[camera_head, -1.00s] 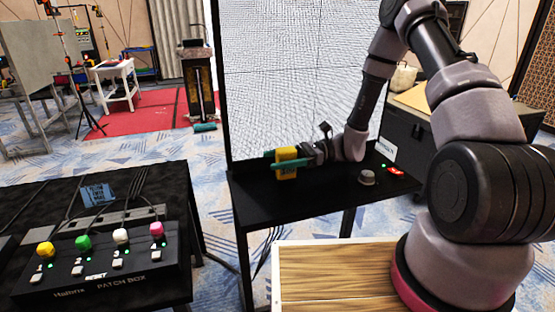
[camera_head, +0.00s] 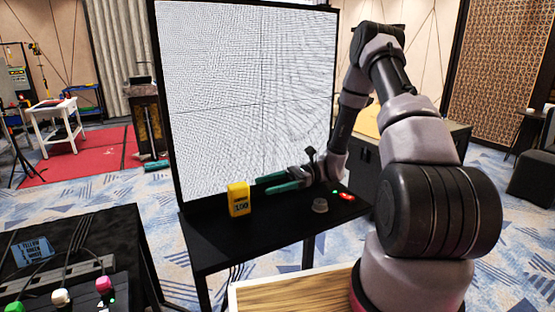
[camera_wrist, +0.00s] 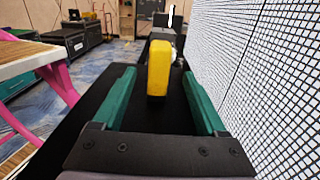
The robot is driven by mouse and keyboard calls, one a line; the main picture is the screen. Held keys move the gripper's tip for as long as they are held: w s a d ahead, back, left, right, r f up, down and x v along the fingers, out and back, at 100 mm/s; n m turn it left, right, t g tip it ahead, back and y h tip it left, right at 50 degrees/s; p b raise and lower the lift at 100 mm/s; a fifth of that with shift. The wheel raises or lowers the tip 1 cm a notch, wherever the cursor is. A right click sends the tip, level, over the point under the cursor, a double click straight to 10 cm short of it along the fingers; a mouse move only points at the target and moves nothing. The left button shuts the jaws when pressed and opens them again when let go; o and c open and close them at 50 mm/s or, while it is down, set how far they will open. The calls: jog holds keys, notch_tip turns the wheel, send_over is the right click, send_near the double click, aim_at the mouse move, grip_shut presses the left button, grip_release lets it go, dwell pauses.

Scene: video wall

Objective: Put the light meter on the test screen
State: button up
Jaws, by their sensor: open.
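The yellow light meter (camera_head: 239,199), with a small display reading about 100, stands upright on the black shelf (camera_head: 205,250) in front of the test screen (camera_head: 245,95). The screen is large and white with a fine grid pattern. My gripper (camera_head: 262,185) has teal fingers, is open and empty, and sits just right of the meter, with a small gap. In the wrist view the meter (camera_wrist: 158,68) stands upright ahead, centred between the open fingers (camera_wrist: 158,78). The screen (camera_wrist: 262,75) runs along the right side there. Whether the meter touches the screen is unclear.
A grey knob (camera_head: 320,206) and a lit red switch (camera_head: 347,197) are on the shelf's right part. A patch box with coloured knobs (camera_head: 60,297) stands on a black table at lower left. A wooden-topped surface (camera_head: 290,292) is in front.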

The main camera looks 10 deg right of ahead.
jog(key=shift+s+r+n+h, duration=0.1)
jog(key=shift+r+n+h, duration=0.2)
jog(key=shift+r, duration=0.2)
jog(key=s+d+r+n+t+h, duration=0.3)
jog(key=s+r+t+h, duration=0.1)
jog(key=r, duration=0.5)
jog(key=s+d+r+n+t+h, duration=0.3)
jog(key=s+d+r+t+h, duration=0.1)
jog(key=r, duration=0.6)
jog(key=s+d+r+n+t+h, duration=0.4)
jog(key=s+r+h, duration=0.2)
jog(key=r, duration=0.3)
jog(key=shift+s+r+h, duration=0.3)
jog(key=shift+s, duration=0.35)
